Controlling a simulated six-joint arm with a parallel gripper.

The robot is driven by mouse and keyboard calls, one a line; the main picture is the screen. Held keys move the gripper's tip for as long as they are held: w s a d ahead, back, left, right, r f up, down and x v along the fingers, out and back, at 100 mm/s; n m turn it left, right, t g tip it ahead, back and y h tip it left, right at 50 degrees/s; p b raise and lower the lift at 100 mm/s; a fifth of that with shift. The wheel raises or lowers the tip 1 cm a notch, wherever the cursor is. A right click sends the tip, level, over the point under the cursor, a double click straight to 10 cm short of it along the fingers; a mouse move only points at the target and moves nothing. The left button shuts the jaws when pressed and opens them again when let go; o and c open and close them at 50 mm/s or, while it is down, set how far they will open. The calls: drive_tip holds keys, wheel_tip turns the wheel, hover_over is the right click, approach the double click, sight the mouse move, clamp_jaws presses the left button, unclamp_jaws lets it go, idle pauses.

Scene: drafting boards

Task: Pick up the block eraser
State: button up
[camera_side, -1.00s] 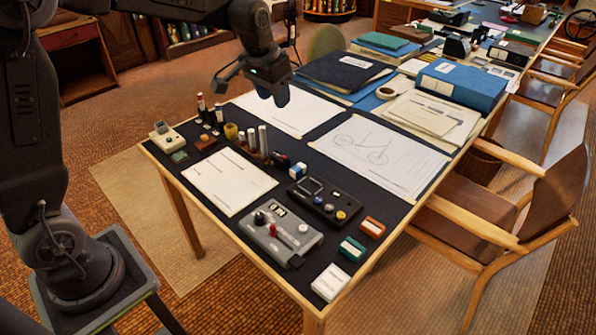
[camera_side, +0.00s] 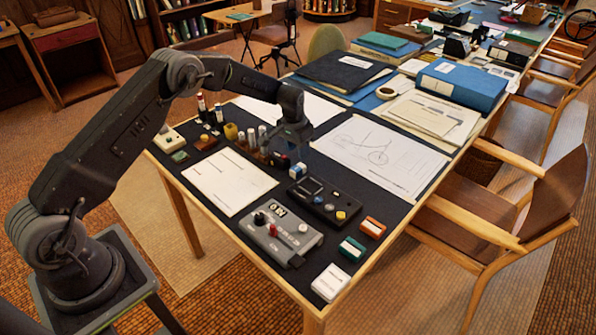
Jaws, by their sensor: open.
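Several small blocks could be the block eraser, and I cannot tell from their looks which one the name means. A blue and white block (camera_side: 298,170) lies on the dark table top near the middle. A green and white block (camera_side: 352,248), an orange and white block (camera_side: 373,228) and a larger white block (camera_side: 331,282) lie toward the near right edge. My gripper (camera_side: 292,146) is open and points down, just above and behind the blue and white block in the picture. Its fingers look empty, and it partly hides the table behind.
A grey control box (camera_side: 287,235) and a black device (camera_side: 324,202) stand in front of the gripper. Upright cylinders (camera_side: 263,137) and small bottles stand close to its left. Drawing sheets (camera_side: 375,150) lie to the right.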

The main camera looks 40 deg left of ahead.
sight(298, 167)
wheel_tip(298, 167, down, 3)
drive_tip(key=shift+w+r, duration=0.1)
drive_tip(key=shift+w, duration=0.05)
drive_tip(key=shift+f, duration=2.65)
drive_tip(key=shift+c, duration=0.3)
drive_tip(key=c, duration=0.6)
